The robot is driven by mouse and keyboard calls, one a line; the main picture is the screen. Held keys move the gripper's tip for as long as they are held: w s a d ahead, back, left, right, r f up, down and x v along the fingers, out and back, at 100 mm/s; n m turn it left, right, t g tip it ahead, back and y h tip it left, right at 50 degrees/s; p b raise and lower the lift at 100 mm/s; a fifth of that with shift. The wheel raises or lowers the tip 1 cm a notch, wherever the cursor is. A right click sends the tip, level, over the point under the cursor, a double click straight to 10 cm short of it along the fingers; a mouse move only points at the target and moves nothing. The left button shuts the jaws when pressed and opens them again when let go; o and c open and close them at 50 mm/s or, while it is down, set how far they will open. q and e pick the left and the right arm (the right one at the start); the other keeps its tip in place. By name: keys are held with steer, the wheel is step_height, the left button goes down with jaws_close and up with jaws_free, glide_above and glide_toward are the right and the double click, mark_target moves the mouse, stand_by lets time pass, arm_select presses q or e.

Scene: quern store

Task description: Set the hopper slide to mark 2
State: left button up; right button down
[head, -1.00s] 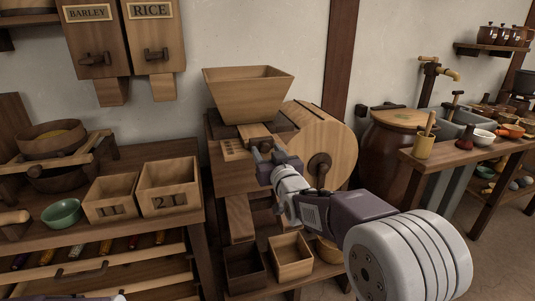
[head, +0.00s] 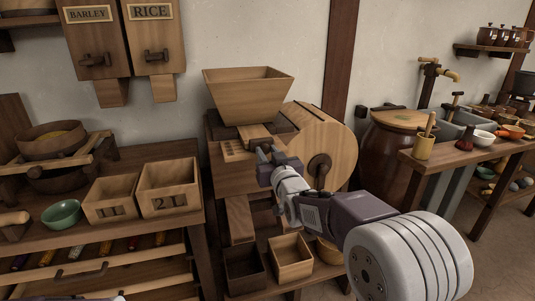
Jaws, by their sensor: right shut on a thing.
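The wooden hopper (head: 248,92) sits on the quern, beside the round wooden drum (head: 325,143). Below the hopper a light wooden slide (head: 256,131) sticks out toward me. A pale plate with small marks (head: 233,151) lies to the left of the slide; the marks are too small to read. My right gripper (head: 264,153) is at the slide's front end and shut on it. The gripper hides that end, so I cannot tell at which mark the slide stands. My left gripper is out of view.
Open boxes (head: 111,198) and a green bowl (head: 62,214) stand on the left bench. Two small bins (head: 290,258) sit below the quern. A large brown jar (head: 383,160) stands to the right, near the sink shelf. Barley and rice bins hang on the wall.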

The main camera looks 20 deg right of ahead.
stand_by(0.7)
steer(key=shift+s+f+b, duration=0.1)
steer(key=shift+f+b, duration=0.1)
steer(key=shift+b, duration=0.1)
steer(key=shift+s+r, duration=0.2)
steer(key=shift+s, duration=0.15)
steer(key=c, duration=1.1)
jaws_free()
steer(key=shift+w, duration=0.15)
steer(key=s+p, duration=0.2)
steer(key=s, duration=0.7)
steer(key=shift+d, duration=0.2)
